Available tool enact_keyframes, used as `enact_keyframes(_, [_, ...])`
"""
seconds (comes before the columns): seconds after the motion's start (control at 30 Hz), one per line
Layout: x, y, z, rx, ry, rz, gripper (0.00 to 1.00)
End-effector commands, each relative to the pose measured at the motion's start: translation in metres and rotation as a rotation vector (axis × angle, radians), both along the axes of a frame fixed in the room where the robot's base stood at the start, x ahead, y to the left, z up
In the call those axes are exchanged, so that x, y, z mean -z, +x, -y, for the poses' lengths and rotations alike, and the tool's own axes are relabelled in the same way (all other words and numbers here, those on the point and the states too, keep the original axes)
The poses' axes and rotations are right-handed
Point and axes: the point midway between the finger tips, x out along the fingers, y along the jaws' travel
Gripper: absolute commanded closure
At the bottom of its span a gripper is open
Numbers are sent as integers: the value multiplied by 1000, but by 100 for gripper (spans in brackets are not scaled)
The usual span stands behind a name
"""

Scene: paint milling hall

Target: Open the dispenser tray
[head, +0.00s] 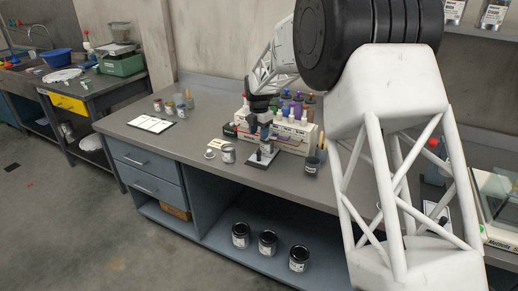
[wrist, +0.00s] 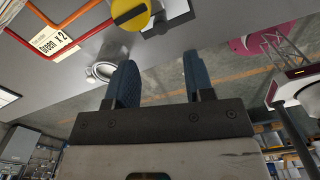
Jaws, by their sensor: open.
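The dispenser (head: 300,130) is a pale box on the bench with bottles in coloured and white tops along it. My gripper (head: 264,140) is in front of its left part and points down, hiding part of its front. I cannot make out the tray or its handle for certain. In the wrist view my gripper (wrist: 160,62) is open, with two blue-grey fingers apart and nothing between them. Beyond them are a yellow round part (wrist: 130,13) with a dark bar and a card reading "Green x 2" (wrist: 54,42).
A black plate (head: 261,160) lies on the bench below my gripper. An open can (head: 228,154) stands to its left, a dark can (head: 312,166) to its right. A white sheet (head: 152,124) and several small cans are further left. The bench's front left is clear.

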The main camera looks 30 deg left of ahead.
Motion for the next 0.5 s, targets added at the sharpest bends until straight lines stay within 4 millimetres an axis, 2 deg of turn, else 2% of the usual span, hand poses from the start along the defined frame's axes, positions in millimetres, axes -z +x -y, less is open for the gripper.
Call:
enact_keyframes(0.27, [15,0,0,1,-2,-1,52])
enact_keyframes(0.5, [43,0,0,1,-2,-1,52])
